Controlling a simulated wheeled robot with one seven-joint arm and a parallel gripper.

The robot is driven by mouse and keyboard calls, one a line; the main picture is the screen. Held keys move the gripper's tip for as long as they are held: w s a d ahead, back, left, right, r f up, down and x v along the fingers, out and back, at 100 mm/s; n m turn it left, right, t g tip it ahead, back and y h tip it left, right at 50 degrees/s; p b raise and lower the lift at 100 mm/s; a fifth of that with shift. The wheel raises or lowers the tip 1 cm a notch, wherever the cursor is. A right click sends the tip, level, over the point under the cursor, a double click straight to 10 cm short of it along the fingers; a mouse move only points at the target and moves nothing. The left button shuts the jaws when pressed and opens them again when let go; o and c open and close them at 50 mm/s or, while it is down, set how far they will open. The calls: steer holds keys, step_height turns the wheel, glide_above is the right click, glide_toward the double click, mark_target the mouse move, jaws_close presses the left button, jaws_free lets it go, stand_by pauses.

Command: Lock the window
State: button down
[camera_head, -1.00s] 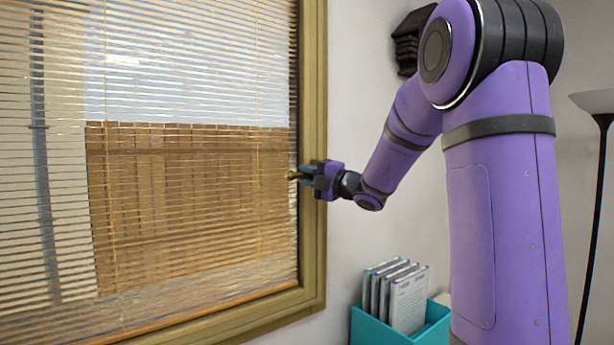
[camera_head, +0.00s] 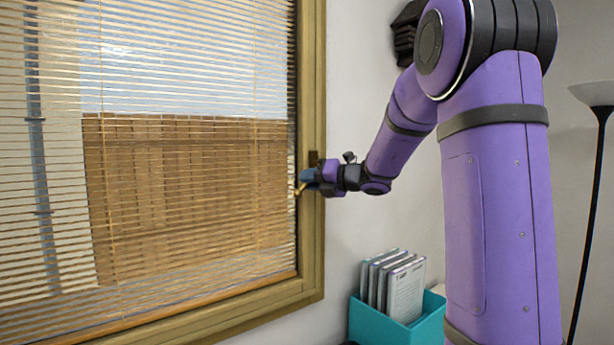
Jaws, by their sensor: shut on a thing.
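The window (camera_head: 313,240) has a yellow-brown wooden frame and fills the left of the head view. Its small brass handle (camera_head: 299,190) is on the right side of the frame, about mid-height. My gripper (camera_head: 307,180) is at the handle, coming from the right, and is shut on it. The handle's brass end sticks out to the lower left of the fingers. The fingers hide the rest of the handle.
Slatted blinds (camera_head: 190,200) cover the window pane. A teal box (camera_head: 385,327) with several upright booklets (camera_head: 400,285) stands below right of the window. A floor lamp (camera_head: 598,140) stands at the far right. A dark wall object (camera_head: 406,35) is beside my arm.

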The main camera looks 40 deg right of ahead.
steer(key=shift+d+f+n+g+h, duration=0.35)
steer(key=shift+d+n+h, duration=0.4)
steer(key=shift+n, duration=0.45)
steer(key=shift+d+f+n+g+h, duration=0.35)
steer(key=shift+d+n+h, duration=0.4)
steer(key=shift+n, duration=0.45)
steer(key=shift+d+f+n+g+h, duration=0.2)
steer(key=shift+d+f+n+h, duration=0.2)
steer(key=shift+d+n+h, duration=0.6)
steer(key=shift+a+n+y, duration=0.1)
steer(key=shift+n+y, duration=0.2)
steer(key=c, duration=1.1)
jaws_free()
steer(key=v, duration=1)
steer(key=shift+s+r, duration=0.2)
steer(key=shift+s, duration=0.1)
